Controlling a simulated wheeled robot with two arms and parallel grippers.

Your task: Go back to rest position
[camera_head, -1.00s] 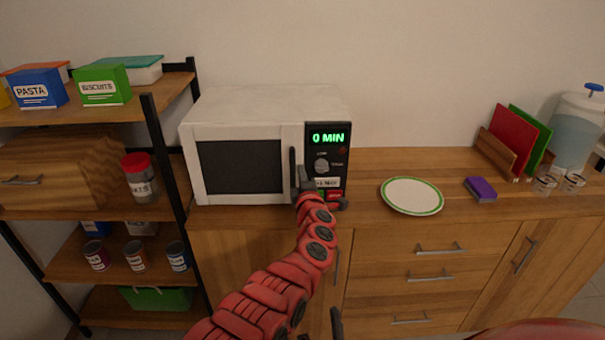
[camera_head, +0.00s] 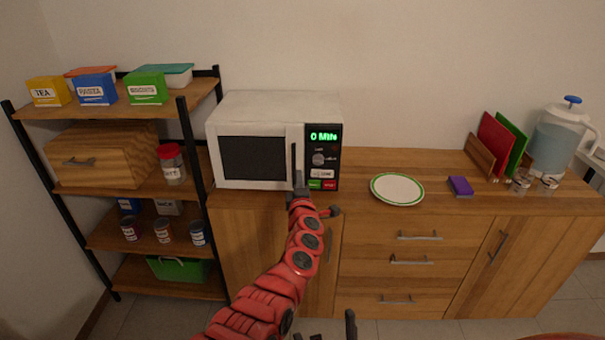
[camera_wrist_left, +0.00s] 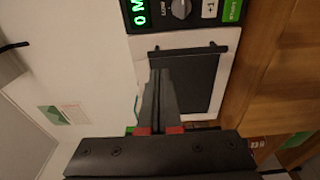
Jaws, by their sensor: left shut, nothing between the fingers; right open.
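My left gripper (camera_head: 302,188) is at the end of the red arm. In the head view it overlaps the lower right front of the white microwave (camera_head: 270,105). In the left wrist view, its fingers (camera_wrist_left: 160,75) are together with nothing between them, in front of the microwave's dark door window (camera_wrist_left: 192,82). I cannot tell how far they are from the door. The microwave is shut and its display (camera_head: 324,137) reads 0 MIN. My right gripper (camera_head: 330,333) shows only as dark finger tips at the bottom edge, open and empty.
The microwave stands on a wooden counter with a white, green-rimmed plate (camera_head: 397,189), a purple sponge (camera_head: 460,186), cutting boards (camera_head: 495,135) and a water jug (camera_head: 558,140). A black-framed shelf (camera_head: 188,150) with boxes and jars stands left. Floor shows below.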

